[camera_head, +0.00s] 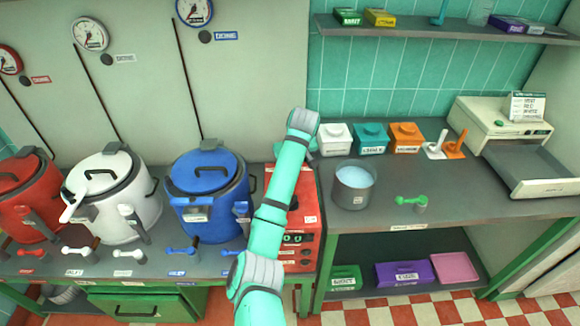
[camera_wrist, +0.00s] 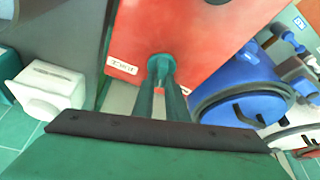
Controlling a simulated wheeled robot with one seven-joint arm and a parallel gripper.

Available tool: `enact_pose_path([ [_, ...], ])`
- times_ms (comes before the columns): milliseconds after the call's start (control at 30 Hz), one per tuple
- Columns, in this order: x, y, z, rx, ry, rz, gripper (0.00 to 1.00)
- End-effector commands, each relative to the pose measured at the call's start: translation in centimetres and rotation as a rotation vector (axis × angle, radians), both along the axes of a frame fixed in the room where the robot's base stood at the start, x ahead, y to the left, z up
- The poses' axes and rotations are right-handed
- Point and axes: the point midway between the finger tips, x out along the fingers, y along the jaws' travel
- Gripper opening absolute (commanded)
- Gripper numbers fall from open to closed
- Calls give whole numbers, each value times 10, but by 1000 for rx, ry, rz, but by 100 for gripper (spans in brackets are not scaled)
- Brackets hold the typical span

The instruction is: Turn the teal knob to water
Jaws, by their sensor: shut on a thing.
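The teal knob (camera_wrist: 161,63) sits on the red face of a box (camera_wrist: 185,30) in the wrist view. My gripper (camera_wrist: 161,84) is shut on the knob, with one finger on either side of it. A small white label with dark lettering lies to the left of the knob, and another is partly visible to its right behind a finger. I cannot read either label surely. In the head view the red box (camera_head: 306,215) stands on the counter behind my teal arm, which hides the knob and my fingertips.
Blue (camera_head: 208,178), white (camera_head: 112,188) and red (camera_head: 28,195) lidded kettles stand left of the red box. A grey pot of pale liquid (camera_head: 354,186) stands to its right, near a green tap-like handle (camera_head: 411,201). White, teal and orange containers line the wall.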

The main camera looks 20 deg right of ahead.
Motion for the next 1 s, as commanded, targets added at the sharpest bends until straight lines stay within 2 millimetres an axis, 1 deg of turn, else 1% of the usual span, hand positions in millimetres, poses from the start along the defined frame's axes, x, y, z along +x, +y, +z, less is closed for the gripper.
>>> enact_pose_path([
  [33, -1, -3, 1, -2, 1, 39, 0],
  [200, -1, -2, 1, -1, 1, 186, 0],
  [500, -1, -2, 1, -1, 1, 371, 0],
  [700, -1, -2, 1, -1, 2, 438, 0],
  [1000, -1, -1, 1, -1, -1, 466, 0],
])
